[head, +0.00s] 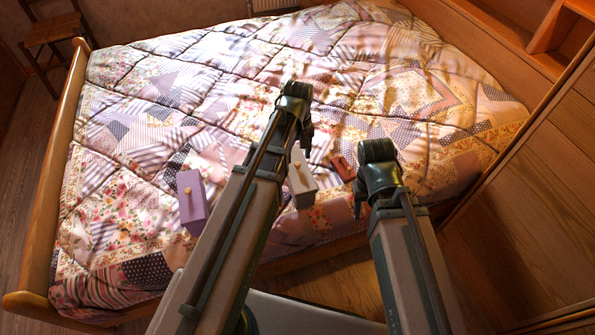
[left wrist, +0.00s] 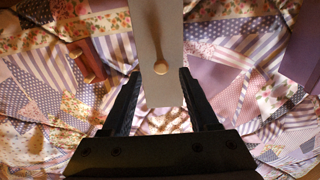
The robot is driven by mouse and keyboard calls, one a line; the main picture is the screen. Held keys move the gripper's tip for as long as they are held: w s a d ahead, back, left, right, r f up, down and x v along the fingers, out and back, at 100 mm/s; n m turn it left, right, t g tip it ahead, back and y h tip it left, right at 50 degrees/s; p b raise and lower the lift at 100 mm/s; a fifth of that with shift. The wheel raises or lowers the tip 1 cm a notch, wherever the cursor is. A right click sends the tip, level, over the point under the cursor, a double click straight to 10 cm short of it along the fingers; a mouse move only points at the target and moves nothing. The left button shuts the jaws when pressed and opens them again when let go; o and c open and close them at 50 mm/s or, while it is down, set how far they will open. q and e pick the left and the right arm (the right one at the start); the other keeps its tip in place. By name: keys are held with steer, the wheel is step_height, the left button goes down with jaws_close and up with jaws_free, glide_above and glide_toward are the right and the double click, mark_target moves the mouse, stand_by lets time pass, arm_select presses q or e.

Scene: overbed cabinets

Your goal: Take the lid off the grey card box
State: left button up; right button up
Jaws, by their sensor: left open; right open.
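The grey card box (head: 303,184) stands on the bed, its left side partly hidden behind my left arm. A pale wooden knob (head: 298,164) sits on its lid. In the left wrist view the grey lid (left wrist: 157,28) runs up the picture, with the knob (left wrist: 160,68) at its middle. My left gripper (left wrist: 160,78) is open, with one finger on each side of the grey box and knob. It grips nothing. My right gripper (head: 364,185) is to the right of the grey box; its fingers are mostly hidden and nothing shows in it.
A purple box (head: 192,205) with a knob stands left of my left arm, and shows at the right of the left wrist view. The patchwork quilt (head: 190,90) beyond is clear.

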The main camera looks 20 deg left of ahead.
mark_target(298, 163)
arm_select(q)
step_height(298, 163, down, 4)
steer(key=b, duration=0.2)
steer(key=shift+r+b, duration=0.25)
steer(key=shift+b, duration=0.05)
steer(key=shift+r, duration=0.1)
jaws_close()
